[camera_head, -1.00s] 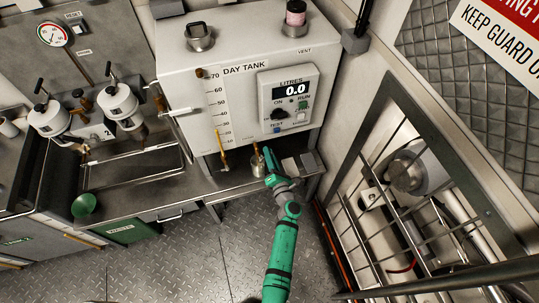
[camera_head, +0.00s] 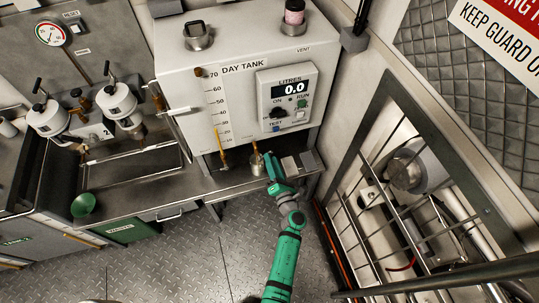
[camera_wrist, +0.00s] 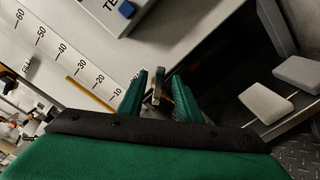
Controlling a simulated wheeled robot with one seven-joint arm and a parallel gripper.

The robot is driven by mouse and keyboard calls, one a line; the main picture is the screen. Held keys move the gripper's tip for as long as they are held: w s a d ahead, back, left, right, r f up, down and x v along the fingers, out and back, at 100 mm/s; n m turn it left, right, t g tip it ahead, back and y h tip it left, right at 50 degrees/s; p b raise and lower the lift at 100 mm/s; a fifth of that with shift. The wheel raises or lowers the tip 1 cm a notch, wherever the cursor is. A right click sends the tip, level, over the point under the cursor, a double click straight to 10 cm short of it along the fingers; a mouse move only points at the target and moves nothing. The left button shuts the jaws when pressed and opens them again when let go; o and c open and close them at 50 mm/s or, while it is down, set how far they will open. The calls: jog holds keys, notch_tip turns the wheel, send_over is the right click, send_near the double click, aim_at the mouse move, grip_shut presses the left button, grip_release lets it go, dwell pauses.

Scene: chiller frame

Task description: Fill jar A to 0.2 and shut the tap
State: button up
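The day tank (camera_head: 239,95) carries a sight scale and a LITRES display (camera_head: 291,89) reading 0.0. A small brass tap (camera_head: 255,149) hangs under its lower front edge. A small metal vessel (camera_head: 257,166) stands on the shelf below it; I cannot read a label to tell whether it is jar A. My gripper (camera_head: 270,160) is just right of this vessel. Contact is not visible, nor is the tap's setting.
Two grey pads (camera_wrist: 265,103) lie right of my gripper on the shelf. A barred guard (camera_head: 400,190) stands at the right. The floor (camera_head: 170,265) is open in front.

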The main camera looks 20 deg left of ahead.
jog(key=v, duration=0.6)
jog(key=shift+s, duration=0.15)
jog(key=shift+d, duration=0.2)
dwell(2.2)
jog(key=shift+r, duration=0.1)
dwell(0.5)
jog(key=x, duration=1)
jog(key=shift+w+a, duration=0.25)
jog(key=shift+w, duration=0.1)
grip_shut()
